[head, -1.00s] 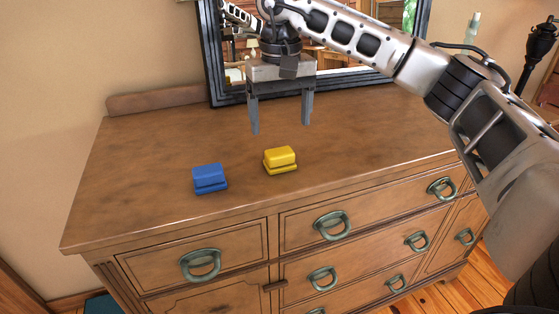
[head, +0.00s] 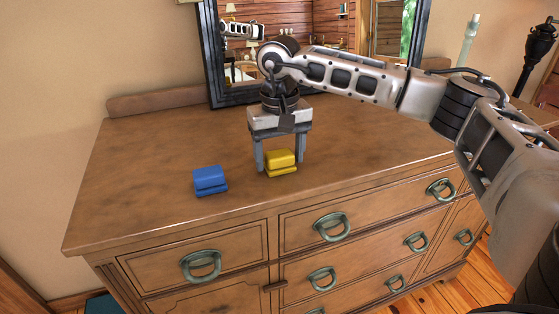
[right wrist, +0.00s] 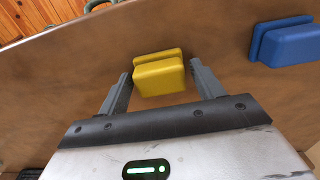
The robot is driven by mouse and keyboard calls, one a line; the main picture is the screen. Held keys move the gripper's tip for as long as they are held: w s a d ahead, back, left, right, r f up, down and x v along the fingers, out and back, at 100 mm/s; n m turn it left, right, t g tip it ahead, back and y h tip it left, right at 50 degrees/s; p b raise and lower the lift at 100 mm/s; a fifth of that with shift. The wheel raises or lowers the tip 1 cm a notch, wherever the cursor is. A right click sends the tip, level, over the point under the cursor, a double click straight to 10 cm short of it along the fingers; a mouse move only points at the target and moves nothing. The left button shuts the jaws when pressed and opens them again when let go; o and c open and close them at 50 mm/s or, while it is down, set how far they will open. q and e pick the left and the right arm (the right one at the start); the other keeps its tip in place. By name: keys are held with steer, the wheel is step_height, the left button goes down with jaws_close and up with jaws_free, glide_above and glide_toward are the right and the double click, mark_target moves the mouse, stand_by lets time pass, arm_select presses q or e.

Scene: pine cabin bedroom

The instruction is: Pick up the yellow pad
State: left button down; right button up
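The yellow pad (head: 281,163) lies on the dresser top near its front edge. It also shows in the right wrist view (right wrist: 159,75), between the fingertips. My right gripper (head: 280,166) points down over it, fingers spread, one on either side of the pad. In the right wrist view my right gripper (right wrist: 160,75) is open, with a gap visible between the pad and the right finger; the left fingertip is close to the pad's left side. The blue pad (head: 210,180) lies to the left, apart from the gripper. My left gripper is in neither view.
The wooden dresser top (head: 150,160) is mostly clear around the pads. A dark-framed mirror (head: 213,60) stands at the back. Drawers with green ring handles (head: 331,226) are on the dresser front. A pale candle-like item (head: 469,40) stands at the back right.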

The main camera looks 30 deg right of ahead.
mark_target(279, 153)
steer(key=c, duration=0.6)
steer(key=shift+c, duration=0.3)
steer(key=shift+r, duration=0.5)
step_height(279, 153, up, 2)
steer(key=shift+r+b, duration=0.2)
steer(key=shift+b, duration=0.15)
steer(key=s+a+r, duration=0.4)
steer(key=s+r, duration=0.5)
steer(key=s, duration=0.4)
steer(key=shift+s+r, duration=0.25)
steer(key=shift+r, duration=0.1)
